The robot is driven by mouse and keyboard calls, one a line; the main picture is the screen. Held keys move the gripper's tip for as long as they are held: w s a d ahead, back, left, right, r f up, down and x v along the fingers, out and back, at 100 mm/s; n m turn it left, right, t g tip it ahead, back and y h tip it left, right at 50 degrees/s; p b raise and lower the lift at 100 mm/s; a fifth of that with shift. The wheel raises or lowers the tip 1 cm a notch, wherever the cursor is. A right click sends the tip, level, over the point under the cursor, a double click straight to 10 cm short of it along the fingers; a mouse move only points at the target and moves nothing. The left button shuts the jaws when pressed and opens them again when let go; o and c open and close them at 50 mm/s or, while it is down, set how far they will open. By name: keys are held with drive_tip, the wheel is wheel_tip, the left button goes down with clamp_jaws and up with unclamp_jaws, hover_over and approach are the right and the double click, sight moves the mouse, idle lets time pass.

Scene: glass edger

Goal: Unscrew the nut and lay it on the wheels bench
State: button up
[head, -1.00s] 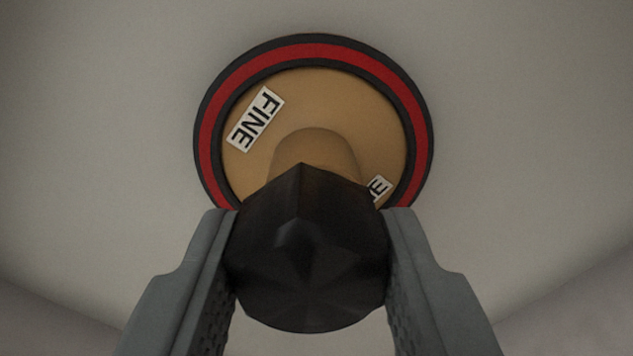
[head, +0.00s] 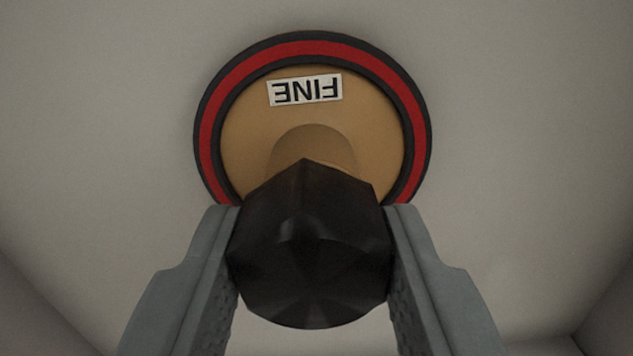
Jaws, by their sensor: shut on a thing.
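The black faceted nut (head: 308,255) is in the lower middle of the head view. My gripper (head: 310,225) is shut on it, with one grey finger on each side. Behind the nut is a round tan wheel (head: 375,125) with a black and red rim. A tan hub (head: 312,145) shows just behind the nut; I cannot tell whether the nut still touches it. A white label (head: 305,90) reading "FINE" is upside down near the top of the wheel face. The wheels bench is not in view.
A plain pale grey surface (head: 520,130) surrounds the wheel, with darker side walls (head: 612,310) at the lower corners. No other loose objects show around my gripper.

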drive_tip(key=shift+s, duration=0.7)
idle(0.5)
drive_tip(key=shift+s, duration=1.7)
approach(312, 291)
drive_tip(key=s, duration=0.5)
drive_tip(key=shift+s, duration=0.1)
idle(0.3)
